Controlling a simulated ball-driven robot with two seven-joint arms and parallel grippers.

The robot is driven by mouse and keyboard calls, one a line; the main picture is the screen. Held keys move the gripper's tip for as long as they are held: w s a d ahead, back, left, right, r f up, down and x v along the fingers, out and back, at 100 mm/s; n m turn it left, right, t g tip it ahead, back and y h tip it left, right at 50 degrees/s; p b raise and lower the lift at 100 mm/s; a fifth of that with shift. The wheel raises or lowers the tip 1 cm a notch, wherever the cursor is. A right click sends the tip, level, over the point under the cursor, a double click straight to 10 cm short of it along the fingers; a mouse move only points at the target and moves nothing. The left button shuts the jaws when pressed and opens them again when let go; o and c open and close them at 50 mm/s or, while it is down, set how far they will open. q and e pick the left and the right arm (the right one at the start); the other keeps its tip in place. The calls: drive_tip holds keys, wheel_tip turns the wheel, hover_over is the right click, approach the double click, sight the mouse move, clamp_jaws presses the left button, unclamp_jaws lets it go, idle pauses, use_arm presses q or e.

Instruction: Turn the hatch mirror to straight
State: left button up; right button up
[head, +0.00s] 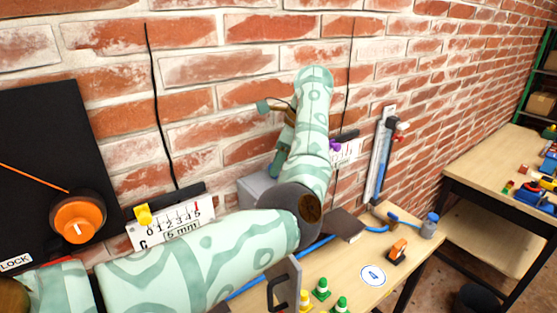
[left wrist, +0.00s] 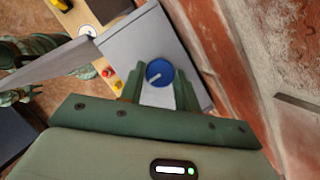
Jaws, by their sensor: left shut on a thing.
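My left gripper (head: 277,165) reaches down in front of the brick wall at a grey box (head: 252,190), mostly hidden behind my arm in the head view. In the left wrist view the grey box (left wrist: 140,42) fills the upper middle. A round blue knob (left wrist: 163,69) with a white pointer mark sits between the two green fingers of my left gripper (left wrist: 159,90), which is shut on it. The pointer looks slanted in this view. I cannot pick out a mirror surface in either view. My right gripper is not in view.
A grey panel with a black handle (head: 279,286) stands out near the front. A black board with an orange dial (head: 78,218) is at left. Cables hang on the wall.

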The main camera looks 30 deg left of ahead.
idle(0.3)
use_arm(q)
drive_tip(key=o, duration=0.9)
drive_tip(key=shift+o, duration=0.2)
drive_tip(key=shift+r, duration=0.1)
drive_tip(key=p+v, duration=0.5)
drive_tip(key=v, duration=1.1)
drive_tip(key=shift+d+p, duration=0.2)
drive_tip(key=shift+p, duration=0.15)
